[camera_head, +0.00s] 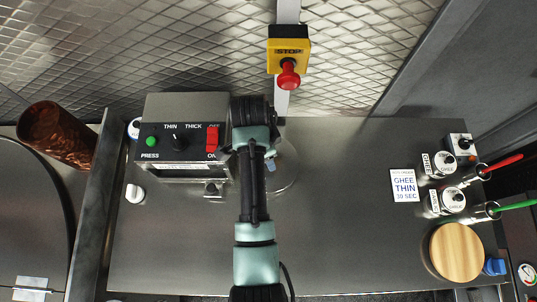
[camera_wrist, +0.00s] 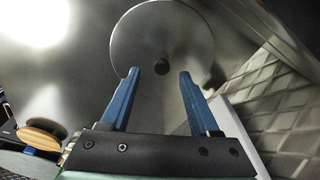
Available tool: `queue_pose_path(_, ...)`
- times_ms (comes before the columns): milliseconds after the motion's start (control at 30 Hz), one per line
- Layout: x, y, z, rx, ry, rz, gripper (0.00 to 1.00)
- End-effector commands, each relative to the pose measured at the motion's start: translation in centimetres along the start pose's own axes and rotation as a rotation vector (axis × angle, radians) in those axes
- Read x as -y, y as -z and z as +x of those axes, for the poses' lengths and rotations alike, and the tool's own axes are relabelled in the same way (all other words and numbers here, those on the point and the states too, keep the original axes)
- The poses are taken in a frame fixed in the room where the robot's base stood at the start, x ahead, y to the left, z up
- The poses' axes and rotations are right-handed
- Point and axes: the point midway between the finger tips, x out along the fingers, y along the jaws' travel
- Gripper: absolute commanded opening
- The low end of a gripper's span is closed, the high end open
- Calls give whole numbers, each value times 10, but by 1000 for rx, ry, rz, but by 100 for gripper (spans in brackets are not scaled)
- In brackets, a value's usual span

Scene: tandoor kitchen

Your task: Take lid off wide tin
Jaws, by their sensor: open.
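I cannot tell how far the fingertips are from the lid. In the head view the round metal rim (camera_head: 291,180) shows just right of my arm, partly hidden by it. My gripper (camera_head: 270,162) is above it, mostly covered by the wrist. The tin's body under the lid is hidden.
A press machine (camera_head: 186,135) stands just left of my arm. A yellow stop box (camera_head: 289,50) hangs on the back wall. Labelled shakers (camera_head: 447,200), ladles and a round wooden lid (camera_head: 456,252) are at the right. A white card (camera_head: 405,186) lies between. The front counter is clear.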

Motion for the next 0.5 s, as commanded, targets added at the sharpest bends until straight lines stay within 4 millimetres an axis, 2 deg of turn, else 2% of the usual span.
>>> queue_pose_path(233,2,1,27,0,-1,1,62)
queue_pose_path(500,2,1,32,-1,1,1,62)
